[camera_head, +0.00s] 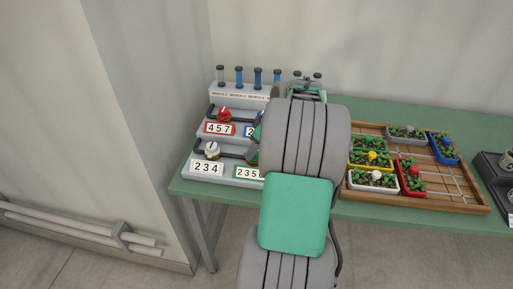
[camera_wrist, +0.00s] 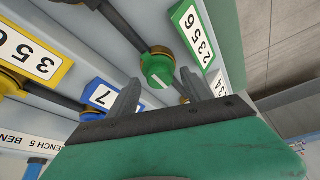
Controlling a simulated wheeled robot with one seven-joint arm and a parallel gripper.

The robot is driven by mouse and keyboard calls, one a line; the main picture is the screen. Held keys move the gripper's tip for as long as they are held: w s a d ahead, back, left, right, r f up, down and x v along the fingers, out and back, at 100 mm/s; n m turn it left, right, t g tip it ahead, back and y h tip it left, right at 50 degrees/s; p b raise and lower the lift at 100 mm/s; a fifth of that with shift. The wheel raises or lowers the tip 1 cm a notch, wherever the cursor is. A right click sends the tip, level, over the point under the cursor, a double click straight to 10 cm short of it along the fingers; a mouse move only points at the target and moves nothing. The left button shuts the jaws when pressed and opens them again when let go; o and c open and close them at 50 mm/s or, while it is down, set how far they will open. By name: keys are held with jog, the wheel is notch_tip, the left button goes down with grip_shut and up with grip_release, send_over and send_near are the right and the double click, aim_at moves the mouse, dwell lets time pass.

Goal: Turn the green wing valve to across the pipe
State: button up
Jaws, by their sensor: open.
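The green wing valve (camera_wrist: 157,67) shows in the wrist view, a round green knob with a brass-coloured collar and a short white mark. It sits on a dark pipe (camera_wrist: 122,24) that runs in from the upper left. I cannot tell surely how the wing lies against the pipe. In the head view my arm hides most of the valve.
A red valve (camera_head: 224,114) and a white valve (camera_head: 212,150) stand on the stepped panel at left. In the wrist view a yellow-framed label (camera_wrist: 30,55) and a blue label (camera_wrist: 103,95) are near. A wooden tray (camera_head: 463,198) of potted seedlings lies right on the green bench (camera_head: 400,216).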

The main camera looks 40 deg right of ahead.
jog(key=shift+c, duration=0.4)
grip_shut()
jog(key=shift+m, duration=0.3)
jog(key=m+b, duration=0.1)
jog(key=m+h, duration=0.1)
jog(key=m, duration=0.1)
jog(key=shift+a+m+h+b, duration=0.2)
jog(key=shift+m+h+b, duration=0.1)
jog(key=shift+b, duration=0.1)
jog(key=m+h, duration=0.1)
jog(key=m, duration=0.1)
jog(key=m+b, duration=0.1)
jog(key=m, duration=0.1)
jog(key=shift+a+m+h, duration=0.2)
jog(key=shift+m+h, duration=0.1)
jog(key=shift+h, duration=0.1)
jog(key=m+g+h, duration=0.1)
jog(key=m, duration=0.3)
jog(key=shift+w+a, duration=0.1)
jog(key=m+g, duration=0.1)
jog(key=m, duration=0.1)
jog(key=m+g+h, duration=0.1)
jog(key=m, duration=0.2)
jog(key=shift+w, duration=0.15)
